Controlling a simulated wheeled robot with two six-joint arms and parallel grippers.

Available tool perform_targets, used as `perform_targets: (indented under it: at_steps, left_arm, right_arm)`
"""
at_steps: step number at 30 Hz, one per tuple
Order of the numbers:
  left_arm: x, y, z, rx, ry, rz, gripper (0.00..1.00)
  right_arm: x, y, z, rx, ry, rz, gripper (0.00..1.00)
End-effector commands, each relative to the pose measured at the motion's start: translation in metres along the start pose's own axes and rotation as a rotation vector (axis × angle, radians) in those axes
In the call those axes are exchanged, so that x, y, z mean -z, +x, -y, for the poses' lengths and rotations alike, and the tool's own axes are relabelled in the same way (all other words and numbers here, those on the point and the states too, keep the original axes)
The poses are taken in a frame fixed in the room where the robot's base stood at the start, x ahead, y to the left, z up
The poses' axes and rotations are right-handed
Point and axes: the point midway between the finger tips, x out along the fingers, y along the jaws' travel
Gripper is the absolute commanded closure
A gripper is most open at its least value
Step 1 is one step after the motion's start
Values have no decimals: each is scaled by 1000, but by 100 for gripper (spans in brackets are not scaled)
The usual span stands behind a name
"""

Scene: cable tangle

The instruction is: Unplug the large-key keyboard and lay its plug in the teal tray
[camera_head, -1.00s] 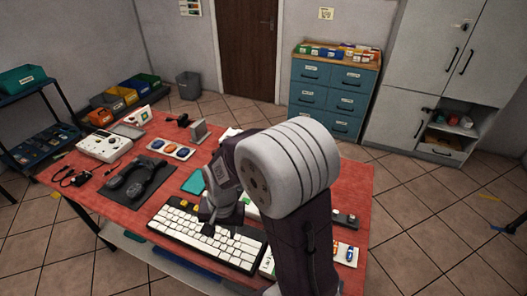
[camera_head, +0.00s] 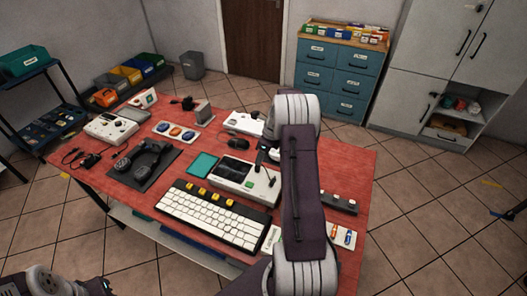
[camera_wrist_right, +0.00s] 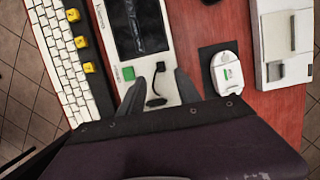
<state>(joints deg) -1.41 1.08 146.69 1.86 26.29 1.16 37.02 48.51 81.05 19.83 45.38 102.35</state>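The large-key keyboard (camera_head: 210,217), with white keys and several yellow ones, lies at the table's front; it also shows in the right wrist view (camera_wrist_right: 62,58). The teal tray (camera_head: 203,167) lies flat behind it. Right of the tray is a white device (camera_head: 229,180) with a dark window. In the right wrist view a black plug (camera_wrist_right: 160,67) with a short cable sits on the device's near end, beside a green square. I cannot tell whether it is the keyboard's. My right gripper (camera_wrist_right: 157,84) is open, its fingers either side of the cable. My left arm shows only partly; its fingers are unclear.
A dark mat with a black handset (camera_head: 143,160), a white panel with coloured buttons (camera_head: 175,132) and a white box (camera_head: 110,128) fill the left and back. Another white device (camera_head: 243,124) stands behind my right arm. The table's right side has some bare red surface.

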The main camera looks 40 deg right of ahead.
Motion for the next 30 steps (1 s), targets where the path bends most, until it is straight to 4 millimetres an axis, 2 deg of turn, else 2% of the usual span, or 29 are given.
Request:
perform_targets:
  at_steps: [3, 9, 13, 20, 21, 24, 25, 28, 29, 30]
  left_arm:
    - [0, -2, 0, 0, 0, 0, 64]
    - [0, -4, 0, 0, 0, 0, 64]
    - [0, -4, 0, 0, 0, 0, 64]
    - [0, -4, 0, 0, 0, 0, 64]
    - [0, -4, 0, 0, 0, 0, 64]
    - [0, -4, 0, 0, 0, 0, 64]
    - [0, -4, 0, 0, 0, 0, 64]
    - [0, -4, 0, 0, 0, 0, 64]
    - [0, -4, 0, 0, 0, 0, 64]
    - [0, -4, 0, 0, 0, 0, 64]
  right_arm:
    - [0, 26, -1, -3, 0, -1, 60]
    - [0, 57, -1, -1, -2, -1, 60]
    - [0, 66, 0, 0, -2, 0, 60]
    - [0, 67, 0, 1, -2, 0, 60]
    - [0, 67, 0, 1, -2, 0, 66]
    - [0, 67, 0, 1, -2, 0, 93]
    - [0, 67, 0, 1, -2, 0, 100]
    - [0, 67, 0, 1, -2, 0, 100]
    - [0, 67, 0, 1, -2, 0, 95]
    - [0, 67, 0, 1, -2, 0, 100]
